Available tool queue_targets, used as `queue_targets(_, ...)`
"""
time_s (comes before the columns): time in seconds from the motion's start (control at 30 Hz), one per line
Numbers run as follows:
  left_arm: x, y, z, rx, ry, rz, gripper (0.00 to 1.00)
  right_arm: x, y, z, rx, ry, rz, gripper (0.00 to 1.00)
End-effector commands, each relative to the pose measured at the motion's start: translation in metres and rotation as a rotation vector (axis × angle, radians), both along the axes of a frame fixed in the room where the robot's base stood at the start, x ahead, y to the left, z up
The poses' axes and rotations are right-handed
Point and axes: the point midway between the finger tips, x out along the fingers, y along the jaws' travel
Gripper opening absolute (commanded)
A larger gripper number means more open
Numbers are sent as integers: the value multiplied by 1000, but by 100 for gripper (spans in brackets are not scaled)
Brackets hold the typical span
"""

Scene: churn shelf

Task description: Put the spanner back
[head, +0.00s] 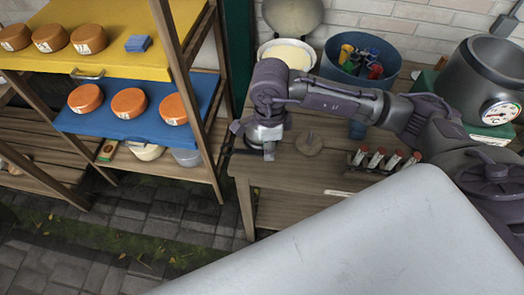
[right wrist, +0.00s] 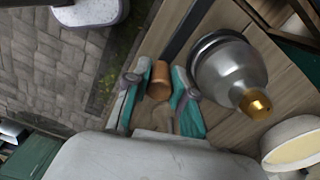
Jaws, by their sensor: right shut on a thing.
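My right gripper (head: 268,150) is low over the left end of the wooden table in the head view. In the right wrist view its teal fingers (right wrist: 158,97) are shut on a short brown cylindrical piece (right wrist: 160,76) that shows between the tips. No other spanner can be made out. My left gripper is not in view.
A silver vessel with a brass tip (right wrist: 225,74) stands close beside the fingers. On the table (head: 262,178) are a round wooden piece (head: 308,144), a rack of red-capped tubes (head: 383,161) and a blue tub (head: 331,66). A cheese shelf (head: 130,62) stands left.

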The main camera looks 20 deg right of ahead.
Motion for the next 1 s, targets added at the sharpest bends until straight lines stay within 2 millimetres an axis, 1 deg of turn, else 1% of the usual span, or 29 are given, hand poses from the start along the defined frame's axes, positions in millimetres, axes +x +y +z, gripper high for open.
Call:
queue_targets(0.03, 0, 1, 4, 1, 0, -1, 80, 5, 5, -2, 2, 2, -1, 0)
queue_targets(0.1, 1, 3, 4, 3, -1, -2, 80, 9, 9, -6, 0, 1, -1, 0)
queue_targets(0.2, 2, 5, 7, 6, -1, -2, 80, 10, 10, -12, -1, 3, -1, 0)
queue_targets(0.4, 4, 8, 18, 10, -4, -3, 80, 10, 11, -40, -1, 4, -1, 0)
queue_targets(0.5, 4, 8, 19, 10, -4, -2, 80, 10, 10, -48, -2, 2, -2, 0)
queue_targets(0.73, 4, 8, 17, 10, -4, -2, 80, 11, 10, -50, 0, -1, -1, 0)
queue_targets(0.87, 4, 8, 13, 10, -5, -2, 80, 11, 10, -54, -1, -1, -1, 0)
queue_targets(0.9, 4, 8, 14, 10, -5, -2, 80, 10, 10, -53, -1, -1, -1, 27)
queue_targets(0.97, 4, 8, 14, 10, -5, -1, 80, 10, 10, -52, -1, 0, -1, 37)
queue_targets(1.0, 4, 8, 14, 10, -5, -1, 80, 10, 10, -52, -1, 0, -1, 44)
